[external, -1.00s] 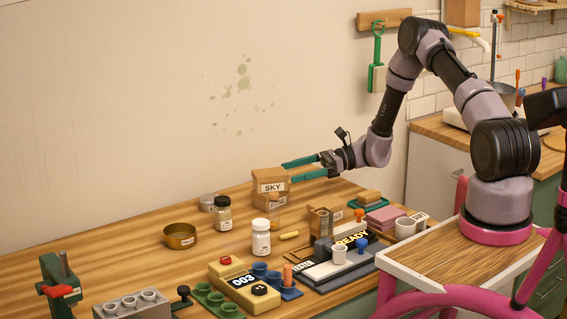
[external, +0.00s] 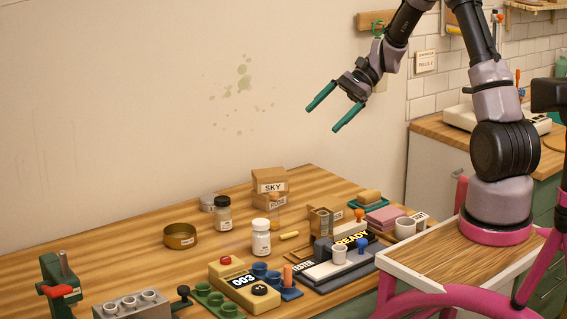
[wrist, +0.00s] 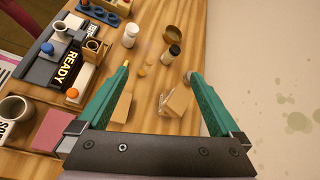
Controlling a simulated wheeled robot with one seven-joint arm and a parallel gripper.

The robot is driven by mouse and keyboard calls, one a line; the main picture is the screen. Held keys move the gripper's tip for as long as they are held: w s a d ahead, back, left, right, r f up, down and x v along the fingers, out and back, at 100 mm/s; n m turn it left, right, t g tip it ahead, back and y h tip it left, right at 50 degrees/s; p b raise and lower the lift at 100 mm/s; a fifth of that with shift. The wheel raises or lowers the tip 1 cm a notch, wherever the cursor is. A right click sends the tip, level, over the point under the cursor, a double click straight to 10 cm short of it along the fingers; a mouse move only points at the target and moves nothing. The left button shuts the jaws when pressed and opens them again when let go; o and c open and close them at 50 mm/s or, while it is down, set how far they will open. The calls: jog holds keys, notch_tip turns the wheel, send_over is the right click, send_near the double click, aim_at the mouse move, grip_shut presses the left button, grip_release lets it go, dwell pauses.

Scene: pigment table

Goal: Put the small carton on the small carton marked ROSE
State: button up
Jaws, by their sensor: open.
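A small brown carton marked SKY (external: 270,177) sits on top of another small carton (external: 268,200), whose label reads as ROSE, partly hidden in shadow, near the back edge of the table. The upper one looks roughly squared on the lower one. In the wrist view the stacked cartons (wrist: 177,103) show between my fingers, near the right one. My gripper (external: 321,120) is open and empty, raised in the air well above and right of the stack, apart from it. Its two green fingers spread wide in the wrist view (wrist: 157,76).
A glass jar (external: 223,215), a white bottle (external: 261,240) and a brass-coloured dish (external: 180,237) stand left and in front of the stack. An open brown box (external: 320,224) and a pink block (external: 385,216) stand to the right. The wall is close behind.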

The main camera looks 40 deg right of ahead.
jog(key=s+r+n+t+h, duration=0.3)
jog(key=s+r, duration=0.6)
jog(key=s, duration=0.4)
jog(key=s+d+r+n+t+h, duration=0.1)
jog(key=s+r+n+t+h, duration=0.2)
jog(key=s+r+n+h, duration=0.3)
jog(key=s+r+n, duration=0.1)
jog(key=s+r, duration=0.2)
jog(key=s, duration=0.4)
jog(key=shift+s+d+r, duration=0.2)
jog(key=shift+s+r, duration=0.05)
jog(key=shift+r, duration=0.1)
